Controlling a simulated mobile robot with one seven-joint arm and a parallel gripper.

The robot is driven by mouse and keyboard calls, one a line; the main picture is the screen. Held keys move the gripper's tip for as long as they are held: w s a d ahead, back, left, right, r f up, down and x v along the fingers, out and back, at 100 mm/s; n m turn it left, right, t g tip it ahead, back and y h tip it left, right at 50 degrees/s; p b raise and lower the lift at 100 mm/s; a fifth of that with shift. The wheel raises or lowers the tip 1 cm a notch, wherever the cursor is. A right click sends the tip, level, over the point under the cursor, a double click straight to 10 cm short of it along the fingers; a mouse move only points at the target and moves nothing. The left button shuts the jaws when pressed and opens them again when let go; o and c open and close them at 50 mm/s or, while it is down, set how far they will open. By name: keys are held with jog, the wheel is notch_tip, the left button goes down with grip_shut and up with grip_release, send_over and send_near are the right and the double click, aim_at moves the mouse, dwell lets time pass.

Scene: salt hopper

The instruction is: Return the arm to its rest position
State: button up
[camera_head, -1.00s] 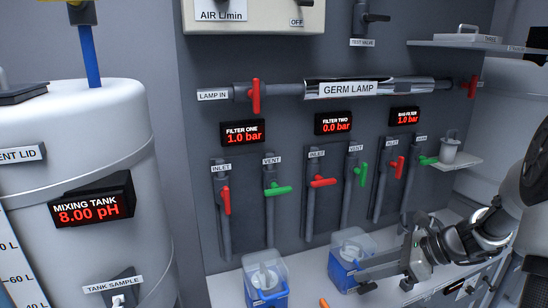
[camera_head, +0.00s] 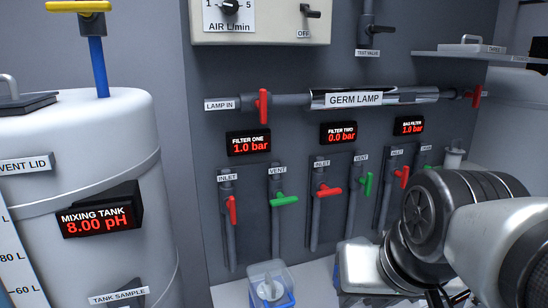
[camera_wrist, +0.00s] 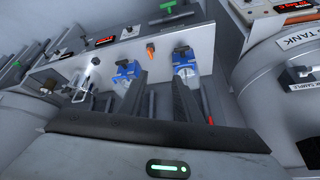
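My arm reaches in from the right edge of the head view and bends low over the bench. My gripper is hidden behind the arm's links there. In the wrist view, my gripper (camera_wrist: 160,82) shows two dark fingers standing apart, with nothing held between them. Two blue-and-clear housings (camera_wrist: 127,72) (camera_wrist: 185,70) stand on the bench beyond the fingertips. I cannot tell any contact with them. In the head view, one blue housing (camera_head: 268,288) stands on the bench; my arm covers most of the other.
A white mixing tank (camera_head: 90,135) stands at left, its display (camera_head: 98,216) reading 8.00 pH. The grey wall panel carries the germ lamp pipe (camera_head: 375,97) and red and green valve handles (camera_head: 285,200). A shelf (camera_head: 475,54) juts out at upper right. An orange item (camera_wrist: 150,50) lies on the bench.

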notch_tip(320, 180, up, 12)
jog(key=s+p, duration=0.1)
jog(key=p, duration=1.1)
jog(key=shift+s+d+f+n+p, duration=0.15)
jog(key=shift+s+f+n+p, duration=0.1)
jog(key=shift+n+p, duration=0.15)
jog(key=shift+w, duration=0.1)
